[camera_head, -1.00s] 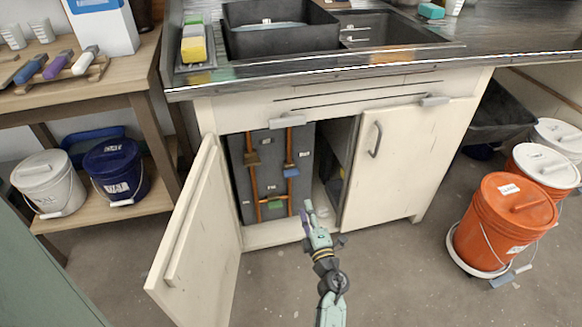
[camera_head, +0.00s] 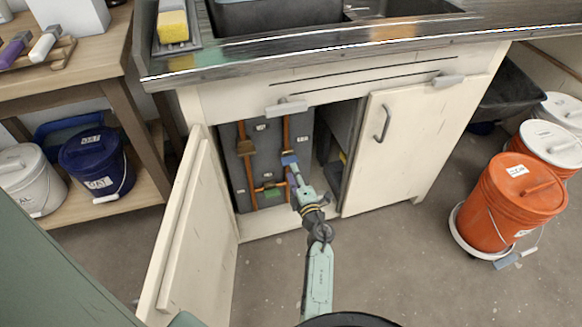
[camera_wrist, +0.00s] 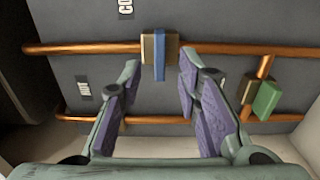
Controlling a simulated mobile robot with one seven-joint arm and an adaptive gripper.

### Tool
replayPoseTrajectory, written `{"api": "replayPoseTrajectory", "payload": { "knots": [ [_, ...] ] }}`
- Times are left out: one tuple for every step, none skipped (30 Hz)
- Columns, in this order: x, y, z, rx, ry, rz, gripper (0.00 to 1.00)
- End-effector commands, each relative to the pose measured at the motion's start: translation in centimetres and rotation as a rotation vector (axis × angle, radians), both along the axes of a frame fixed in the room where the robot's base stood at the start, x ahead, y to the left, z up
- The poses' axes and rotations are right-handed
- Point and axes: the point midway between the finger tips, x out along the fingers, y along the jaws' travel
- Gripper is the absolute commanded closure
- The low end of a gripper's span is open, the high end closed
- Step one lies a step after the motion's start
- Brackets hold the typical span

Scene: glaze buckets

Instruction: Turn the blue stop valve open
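The blue stop valve (camera_head: 289,159) sits on the right copper pipe inside the open cabinet under the sink. In the wrist view, its blue handle (camera_wrist: 160,62) lies across the pipe, in front of a brass-coloured body (camera_wrist: 147,48). My gripper (camera_head: 294,180) reaches into the cabinet just below the valve. In the wrist view, the gripper (camera_wrist: 158,74) is open, with purple-padded fingers. The handle lies between the fingertips in the picture, with visible gaps on both sides. I cannot tell whether the tips reach its depth.
A green-handled valve (camera_wrist: 266,100) sits on the lower cross pipe. The open cabinet door (camera_head: 190,235) stands left of my arm; the closed door (camera_head: 400,140) is at right. An orange bucket (camera_head: 505,205) stands on the floor.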

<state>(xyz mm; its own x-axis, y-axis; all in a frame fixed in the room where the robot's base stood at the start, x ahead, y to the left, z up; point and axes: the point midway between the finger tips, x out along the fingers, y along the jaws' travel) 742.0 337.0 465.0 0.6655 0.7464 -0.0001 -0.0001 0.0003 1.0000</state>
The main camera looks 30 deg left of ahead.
Motion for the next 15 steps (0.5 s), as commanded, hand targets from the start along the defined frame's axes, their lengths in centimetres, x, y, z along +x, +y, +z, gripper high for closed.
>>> {"api": "replayPoseTrajectory", "payload": {
  "knots": [
    [0.7,0.9,-0.2,0.001,-0.002,0.002,0.69],
    [1.0,1.2,-0.2,0.001,-0.002,0.002,0.69],
    [1.4,1.7,-0.1,0.001,-0.002,0.002,0.69],
    [1.7,2.0,-0.2,0.001,-0.002,0.001,0.69],
    [1.9,2.2,-0.2,0.001,-0.001,0.001,0.69],
    [2.2,2.5,-0.2,0.001,-0.001,0.001,0.69],
    [2.4,2.8,-0.1,0.001,-0.001,0.001,0.69],
    [2.6,2.9,-0.1,0.001,-0.001,0.001,0.69],
    [2.7,3.1,-0.1,0.0,0.0,0.001,0.69],
    [2.8,3.2,-0.1,0.0,0.0,0.001,0.69],
    [2.8,3.3,-0.1,0.0,0.0,0.001,0.69],
    [2.9,3.3,0.0,0.0,0.0,0.0,0.69],
    [2.9,3.3,0.0,0.0,0.0,0.0,0.69],
    [3.0,3.4,0.0,0.0,0.0,0.0,0.69],
    [3.0,3.4,0.0,0.0,0.0,0.0,0.69]
  ]
}}
